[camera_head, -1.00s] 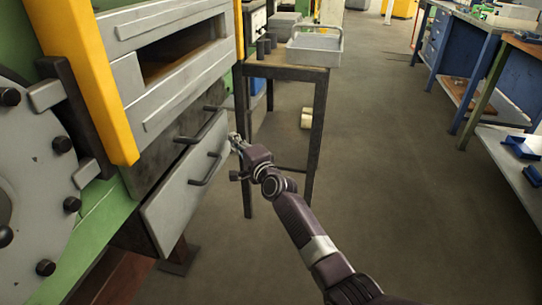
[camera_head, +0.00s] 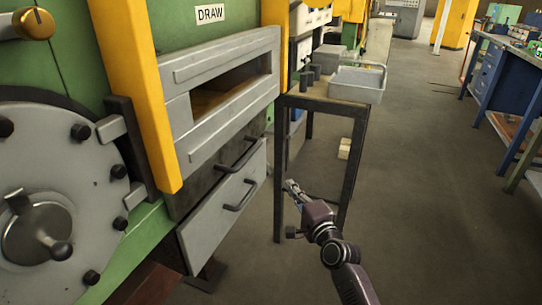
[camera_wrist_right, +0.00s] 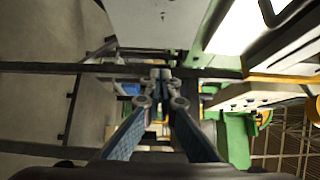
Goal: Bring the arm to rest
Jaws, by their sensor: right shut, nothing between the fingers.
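My right gripper (camera_head: 292,187) is in the head view, right of the furnace's lower grey drawer front and in front of the small stand's legs. It is shut and empty. In the right wrist view its two fingers (camera_wrist_right: 161,76) meet at the tips with nothing between them. The right arm comes up from the bottom of the head view. The lower drawer front (camera_head: 222,208) has dark bar handles and is apart from the gripper in the picture. My left gripper is not in view.
The green and yellow furnace (camera_head: 190,28) with a DRAW sign and a grey slot frame (camera_head: 215,80) fills the left. A small dark stand (camera_head: 335,100) holds a grey tray (camera_head: 358,82) and dark cylinders. Blue workbenches (camera_head: 487,68) stand at the right. The floor between is clear.

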